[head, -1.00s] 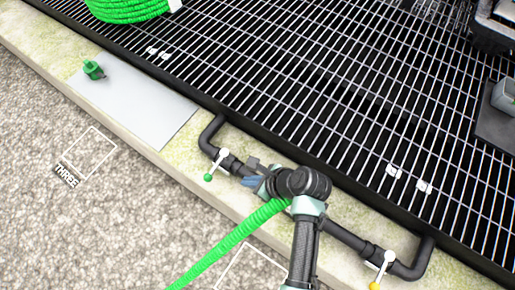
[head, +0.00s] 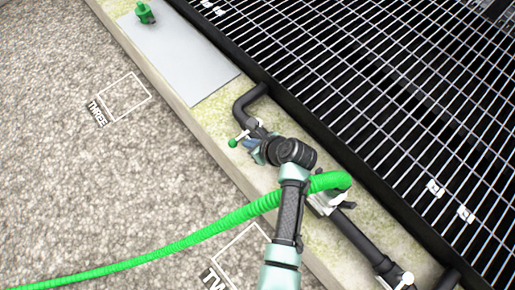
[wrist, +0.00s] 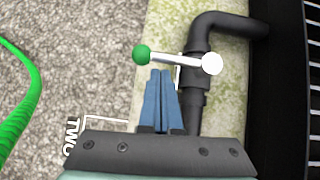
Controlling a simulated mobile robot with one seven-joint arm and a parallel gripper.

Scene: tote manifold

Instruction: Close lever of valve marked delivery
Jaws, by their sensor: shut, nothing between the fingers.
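A valve lever with a white arm and a green ball end (wrist: 141,54) lies across the dark pipe (wrist: 195,118), roughly square to it, in the wrist view. The lever's white pivot end (wrist: 212,63) is over the pipe. My gripper (wrist: 160,72) is shut and empty, its blue fingertips just below the lever's arm, near the ball; contact is unclear. In the head view the green ball (head: 233,143) shows just left of my gripper (head: 251,146). A second valve's white pivot (head: 407,278) is at the bottom right. No delivery marking is readable.
A green hose (head: 190,231) joins the pipe's middle and passes by my arm. A dark grating (head: 400,120) borders the pipe on the right. A grey plate (head: 185,60) lies on the mossy ledge. Gravel (head: 60,180) at the left is mostly open.

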